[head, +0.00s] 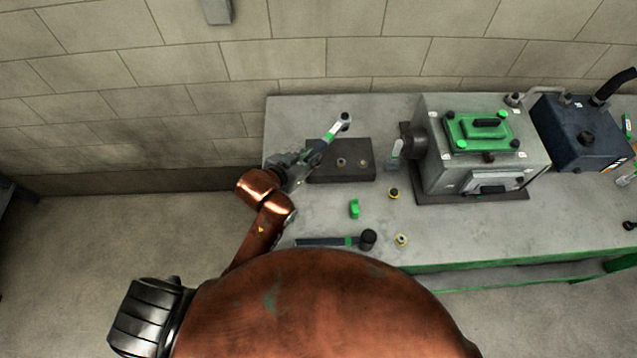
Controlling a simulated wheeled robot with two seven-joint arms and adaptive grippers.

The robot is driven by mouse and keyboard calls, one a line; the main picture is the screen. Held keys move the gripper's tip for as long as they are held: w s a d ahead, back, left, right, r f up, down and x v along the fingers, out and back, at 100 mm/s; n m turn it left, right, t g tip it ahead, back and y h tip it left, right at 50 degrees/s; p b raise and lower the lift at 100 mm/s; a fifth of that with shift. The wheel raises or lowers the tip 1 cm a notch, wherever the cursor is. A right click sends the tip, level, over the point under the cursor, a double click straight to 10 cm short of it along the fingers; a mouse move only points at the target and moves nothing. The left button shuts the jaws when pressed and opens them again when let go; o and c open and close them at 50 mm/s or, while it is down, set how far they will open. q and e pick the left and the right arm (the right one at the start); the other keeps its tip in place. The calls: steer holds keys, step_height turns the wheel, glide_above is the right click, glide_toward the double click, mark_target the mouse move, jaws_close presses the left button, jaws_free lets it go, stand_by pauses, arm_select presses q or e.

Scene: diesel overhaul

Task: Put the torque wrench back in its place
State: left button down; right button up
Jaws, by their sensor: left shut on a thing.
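The torque wrench (335,130) has a green and dark handle and a silver head with a dark end. It slants up to the right in the head view. My left gripper (303,160) is shut on the wrench's handle at its lower left end. The wrench is over the left part of a dark block (356,172) on the bench; I cannot tell how high above it. Two small round fittings show on the block. The fingertips are partly hidden by the wrench and the hand. My right gripper is not in view.
A grey engine block with a green cover (480,130) stands right of the dark block, with a dark blue unit (580,130) beyond.

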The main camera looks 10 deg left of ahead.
arm_select(q)
steer(key=s+d+f+m+g+h+p, duration=0.35)
steer(key=d+m+g+h+p, duration=0.2)
steer(key=d+m+p, duration=0.25)
steer(key=s+a+m+g+h+p, duration=0.2)
steer(key=s+a+p, duration=0.3)
steer(key=s+p, duration=0.15)
steer(key=f+b, duration=0.1)
steer(key=f, duration=0.1)
steer(key=f+b, duration=0.3)
steer(key=f, duration=0.2)
steer(key=shift+w+d+f, duration=0.1)
steer(key=shift+w, duration=0.25)
steer(key=shift+f+b, duration=0.15)
steer(key=shift+b, duration=0.25)
